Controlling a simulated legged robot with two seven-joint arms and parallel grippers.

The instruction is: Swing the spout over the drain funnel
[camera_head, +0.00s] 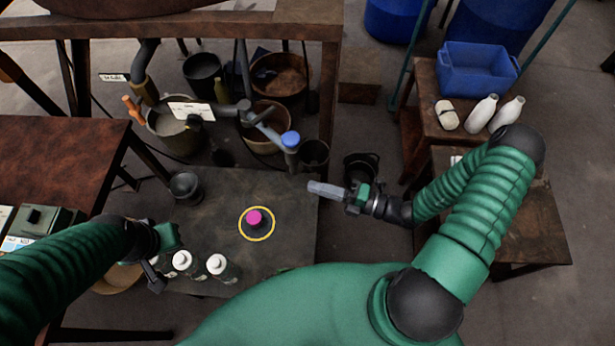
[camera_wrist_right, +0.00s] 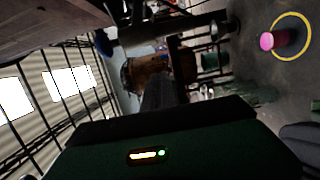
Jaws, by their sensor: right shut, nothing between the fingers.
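A grey pipe (camera_head: 265,124), which looks like the spout, runs from a joint at the back and has a blue cap (camera_head: 291,139) at its near right end. A dark open cup (camera_head: 315,153) stands just right of the blue cap; a black round vessel (camera_head: 361,163) stands farther right. I cannot tell which one is the drain funnel. My right gripper (camera_head: 316,188) is shut and empty, in front of the cup and apart from the pipe. My left gripper (camera_head: 156,280) is low at the left beside white-capped bottles; its finger gap is unclear.
A pink button (camera_head: 254,217) in a yellow ring sits on the grey bench (camera_head: 290,235); it also shows in the wrist view (camera_wrist_right: 267,40). White-capped bottles (camera_head: 217,265) stand at the bench front. A blue crate (camera_head: 475,72) and white bottles (camera_head: 481,113) are at the right.

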